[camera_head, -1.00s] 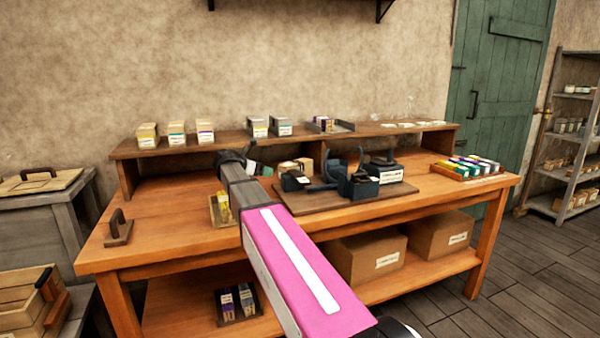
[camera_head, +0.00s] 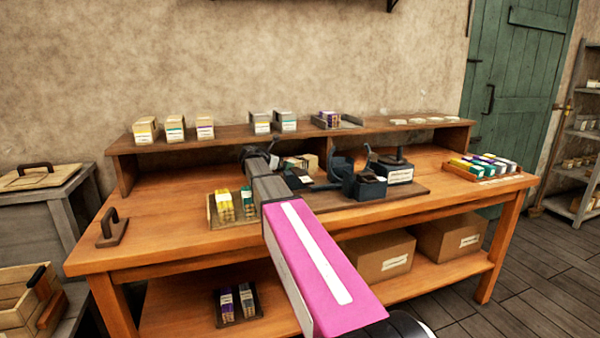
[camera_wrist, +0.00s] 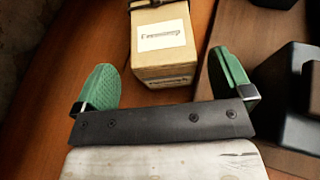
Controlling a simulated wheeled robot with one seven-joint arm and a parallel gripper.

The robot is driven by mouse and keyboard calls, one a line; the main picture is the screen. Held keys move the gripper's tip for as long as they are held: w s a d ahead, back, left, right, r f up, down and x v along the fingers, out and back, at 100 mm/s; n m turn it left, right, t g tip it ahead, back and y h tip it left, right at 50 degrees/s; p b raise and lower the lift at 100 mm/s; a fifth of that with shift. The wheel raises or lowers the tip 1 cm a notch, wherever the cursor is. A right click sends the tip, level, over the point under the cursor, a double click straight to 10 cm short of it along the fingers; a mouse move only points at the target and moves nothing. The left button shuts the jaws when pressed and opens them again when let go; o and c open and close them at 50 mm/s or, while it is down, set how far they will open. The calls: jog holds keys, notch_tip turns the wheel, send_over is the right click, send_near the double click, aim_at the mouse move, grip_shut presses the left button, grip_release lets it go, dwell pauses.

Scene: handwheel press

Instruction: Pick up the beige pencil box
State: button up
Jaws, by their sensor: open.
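A beige box (camera_wrist: 162,42) with a white label is at the top middle of the wrist view, on the wooden table. Its near end lies between and just ahead of the two green fingers of my gripper (camera_wrist: 162,72). The fingers are open, with a gap on both sides of the box. In the head view my gripper (camera_head: 272,162) is over the back of the table, largely hidden by my arm. Beige boxes (camera_head: 310,161) show just to its right, partly hidden.
A dark press (camera_head: 368,186) on a board stands right of my gripper. A raised shelf (camera_head: 225,134) with small boxes runs along the back. A tray (camera_head: 212,216) of yellow and green boxes is left of my arm.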

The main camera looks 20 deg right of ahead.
jog(key=x, duration=0.4)
jog(key=shift+d+f, duration=0.2)
jog(key=shift+d, duration=0.05)
jog(key=shift+s, duration=0.1)
jog(key=shift+c, duration=0.3)
jog(key=c, duration=1)
jog(key=shift+c, duration=0.2)
jog(key=shift+r, duration=0.15)
